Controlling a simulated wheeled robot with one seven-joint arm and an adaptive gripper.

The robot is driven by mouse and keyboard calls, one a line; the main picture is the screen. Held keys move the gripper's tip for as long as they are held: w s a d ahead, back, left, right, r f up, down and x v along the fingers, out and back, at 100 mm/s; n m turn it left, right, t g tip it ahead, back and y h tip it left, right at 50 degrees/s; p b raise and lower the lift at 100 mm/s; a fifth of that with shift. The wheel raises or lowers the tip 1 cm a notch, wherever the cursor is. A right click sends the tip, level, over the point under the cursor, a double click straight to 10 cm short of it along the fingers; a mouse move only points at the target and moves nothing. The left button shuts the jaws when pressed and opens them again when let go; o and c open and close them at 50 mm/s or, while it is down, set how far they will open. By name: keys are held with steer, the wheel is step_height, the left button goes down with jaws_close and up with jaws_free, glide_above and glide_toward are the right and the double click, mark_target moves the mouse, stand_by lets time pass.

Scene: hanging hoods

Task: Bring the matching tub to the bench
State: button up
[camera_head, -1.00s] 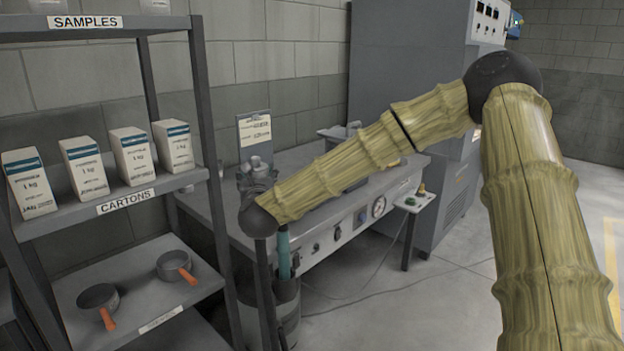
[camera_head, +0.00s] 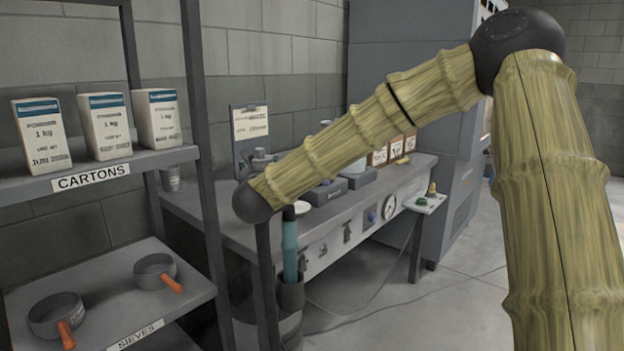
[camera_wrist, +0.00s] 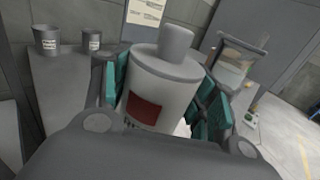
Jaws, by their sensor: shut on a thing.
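My gripper (camera_wrist: 163,92) has teal pads and is shut on a white cylindrical tub (camera_wrist: 172,88) with a grey cap and a dark red label patch. The tub sits upright or slightly tilted between the pads in the wrist view; its lower part is hidden by my gripper. The grey bench (camera_head: 205,207) runs along the wall in the head view, with my arm across its front. Its surface also shows behind the tub in the wrist view (camera_wrist: 62,75). I cannot make out the tub in the head view.
A grey shelf rack stands at left with white cartons (camera_head: 101,126) and orange-handled sieves (camera_head: 57,314). The bench holds a clipboard stand (camera_head: 250,122), brown labelled containers (camera_head: 396,148) and two grey cups (camera_wrist: 46,40). A small side stand (camera_head: 425,203) is by the bench's right end.

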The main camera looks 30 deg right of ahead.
steer(key=shift+w+f+b, duration=0.3)
steer(key=shift+w+f, duration=0.05)
steer(key=shift+f, duration=0.55)
step_height(320, 180, down, 5)
steer(key=shift+w+a+r+b, duration=0.1)
steer(key=shift+w+b, duration=0.05)
steer(key=shift+b, duration=0.5)
steer(key=shift+f+b, duration=0.45)
steer(key=shift+f, duration=1.75)
steer(key=shift+f, duration=0.2)
steer(key=o, duration=0.8)
steer(key=shift+r, duration=0.1)
steer(key=shift+r, duration=0.15)
steer(key=p+v, duration=0.1)
steer(key=v, duration=0.6)
steer(key=shift+s+a, duration=0.1)
steer(key=shift+s, duration=0.2)
